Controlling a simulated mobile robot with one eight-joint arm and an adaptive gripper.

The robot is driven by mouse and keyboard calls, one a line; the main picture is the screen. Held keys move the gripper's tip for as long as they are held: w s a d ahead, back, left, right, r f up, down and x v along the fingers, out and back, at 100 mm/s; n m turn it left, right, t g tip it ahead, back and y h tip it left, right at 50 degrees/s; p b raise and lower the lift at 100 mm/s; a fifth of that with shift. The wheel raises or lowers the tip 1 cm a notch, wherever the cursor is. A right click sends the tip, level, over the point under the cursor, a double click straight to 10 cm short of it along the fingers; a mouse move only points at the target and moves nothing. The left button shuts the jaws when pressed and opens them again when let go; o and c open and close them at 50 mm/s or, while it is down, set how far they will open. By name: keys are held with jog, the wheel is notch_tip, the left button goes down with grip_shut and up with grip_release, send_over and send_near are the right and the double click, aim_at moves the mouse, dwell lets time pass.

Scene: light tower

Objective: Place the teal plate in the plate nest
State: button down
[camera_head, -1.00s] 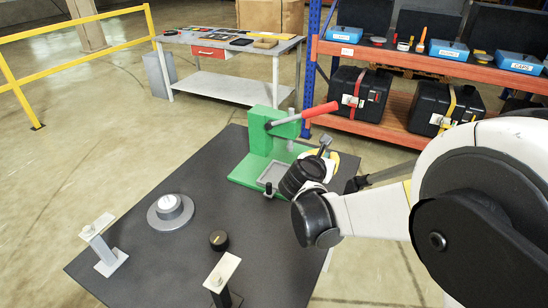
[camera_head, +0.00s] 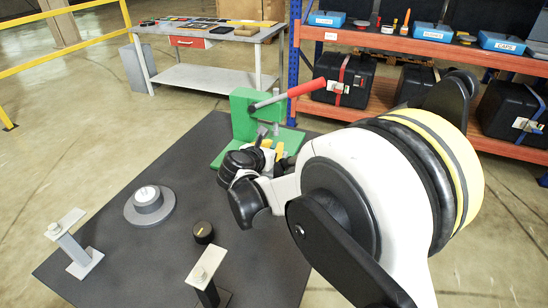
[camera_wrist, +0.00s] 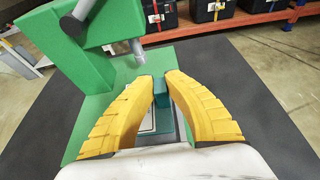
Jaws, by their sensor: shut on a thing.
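My gripper (camera_wrist: 160,80) has yellow fingers shut on the upright teal grip of the teal plate (camera_wrist: 161,94). The flat part of the plate shows low between the fingers in the wrist view, partly hidden by them. The plate nest (camera_wrist: 147,123) shows only as a pale and grey strip around the plate on the green press base. I cannot tell whether the plate touches or sits inside it. In the head view my gripper (camera_head: 268,152) is over the front of the green press (camera_head: 241,112), and it hides the nest and plate.
The press has a raised red lever handle (camera_head: 300,88) and a grey ram (camera_wrist: 137,50) above the base, close beyond my fingertips. The dark table (camera_head: 120,262) carries a round white button (camera_head: 149,198), a black knob (camera_head: 203,232) and two small posts. Shelves stand behind.

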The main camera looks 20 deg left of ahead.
notch_tip(320, 180, down, 3)
jog(key=shift+f+b, duration=0.1)
jog(key=shift+b, duration=0.55)
jog(key=c, duration=1.5)
grip_release()
